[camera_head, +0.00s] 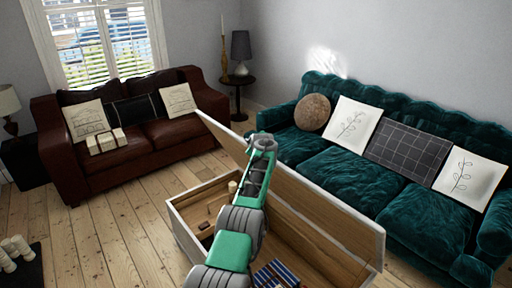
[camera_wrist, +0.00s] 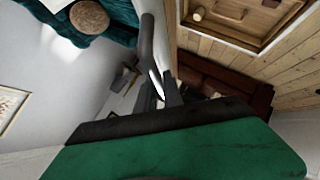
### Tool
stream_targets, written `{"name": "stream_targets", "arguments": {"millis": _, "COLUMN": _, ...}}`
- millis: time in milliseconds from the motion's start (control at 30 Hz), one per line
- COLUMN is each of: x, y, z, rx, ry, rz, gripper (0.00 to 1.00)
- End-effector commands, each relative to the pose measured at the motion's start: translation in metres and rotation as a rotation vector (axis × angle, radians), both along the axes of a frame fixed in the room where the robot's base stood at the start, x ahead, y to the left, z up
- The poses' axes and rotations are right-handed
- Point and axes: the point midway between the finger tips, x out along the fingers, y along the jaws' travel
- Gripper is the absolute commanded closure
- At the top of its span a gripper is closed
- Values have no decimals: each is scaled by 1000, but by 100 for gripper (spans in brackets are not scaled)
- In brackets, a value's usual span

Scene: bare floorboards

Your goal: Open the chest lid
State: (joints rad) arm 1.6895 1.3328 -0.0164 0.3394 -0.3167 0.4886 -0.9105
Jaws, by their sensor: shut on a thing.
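The chest (camera_head: 187,232) is a pale-edged wooden box in front of the sofas. Its lid (camera_head: 330,218) stands raised and tilted, with the brown wooden inner side showing and the inside of the box open to view. My gripper (camera_head: 262,143) is at the lid's upper edge, shut on it; my arm hides part of the lid and the box. In the wrist view, my gripper's dark fingers (camera_wrist: 162,88) are beside the lid's edge, and the chest's inside (camera_wrist: 238,14) shows at upper right.
Inside the chest lie a small pale cylinder (camera_head: 232,187) and a blue striped thing (camera_head: 275,273). A green sofa (camera_head: 340,171) stands close behind the lid at right. A brown leather sofa (camera_head: 150,150) is at back left. Floorboards (camera_head: 110,240) left of the chest are clear.

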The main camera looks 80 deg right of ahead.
Motion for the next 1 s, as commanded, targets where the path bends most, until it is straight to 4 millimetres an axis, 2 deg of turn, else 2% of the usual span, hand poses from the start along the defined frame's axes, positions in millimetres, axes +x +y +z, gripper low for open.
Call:
{"name": "stream_targets", "arguments": {"millis": 33, "x": 3, "y": -1, "z": 7, "rx": -12, "ry": 1, "rz": 6, "gripper": 88}}
{"name": "stream_targets", "arguments": {"millis": 267, "x": -2, "y": -1, "z": 4, "rx": -6, "ry": 0, "rz": -2, "gripper": 69}}
{"name": "stream_targets", "arguments": {"millis": 667, "x": -3, "y": 2, "z": 4, "rx": -4, "ry": 0, "rz": -2, "gripper": 68}}
{"name": "stream_targets", "arguments": {"millis": 933, "x": -6, "y": 21, "z": 12, "rx": -4, "ry": 0, "rz": -2, "gripper": 68}}
{"name": "stream_targets", "arguments": {"millis": 1000, "x": -8, "y": 28, "z": 19, "rx": -5, "ry": 0, "rz": -2, "gripper": 68}}
